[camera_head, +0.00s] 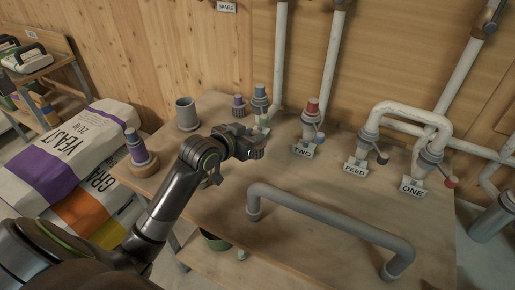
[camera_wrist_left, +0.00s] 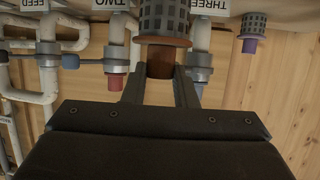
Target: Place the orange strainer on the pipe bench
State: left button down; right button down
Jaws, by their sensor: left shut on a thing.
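My left gripper (camera_head: 241,147) is shut on the orange strainer. In the left wrist view my left gripper (camera_wrist_left: 160,80) closes around its orange-brown neck, and the strainer's grey perforated body (camera_wrist_left: 165,18) extends toward the top of the picture. In the head view only the grey perforated part of the orange strainer (camera_head: 257,153) shows past the jaws; its orange neck is hidden. The pipe bench (camera_head: 345,190) is a wooden top below the gripper; I cannot tell whether the strainer touches it. My right gripper is not in view.
A purple strainer (camera_head: 239,106) stands at the back of the bench, near a blue-capped pipe stub (camera_head: 260,98). A grey cup (camera_head: 186,113) stands left. Red-capped TWO (camera_head: 311,112), FEED and ONE fittings stand right. A grey rail pipe (camera_head: 325,212) crosses the front. Sacks (camera_head: 75,145) lie left.

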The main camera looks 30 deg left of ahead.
pick_arm(q)
jog(key=f, duration=0.3)
jog(key=shift+w+f, duration=0.2)
jog(key=shift+f, duration=0.45)
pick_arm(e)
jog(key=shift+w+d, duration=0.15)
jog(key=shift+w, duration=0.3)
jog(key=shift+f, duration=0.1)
pick_arm(q)
jog(key=c, duration=1.2)
grip_release()
jog(key=shift+f, duration=0.1)
jog(key=shift+o, duration=0.2)
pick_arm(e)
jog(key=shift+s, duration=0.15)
pick_arm(q)
jog(key=shift+s, duration=0.1)
jog(key=v, duration=1.2)
jog(key=shift+r, duration=0.25)
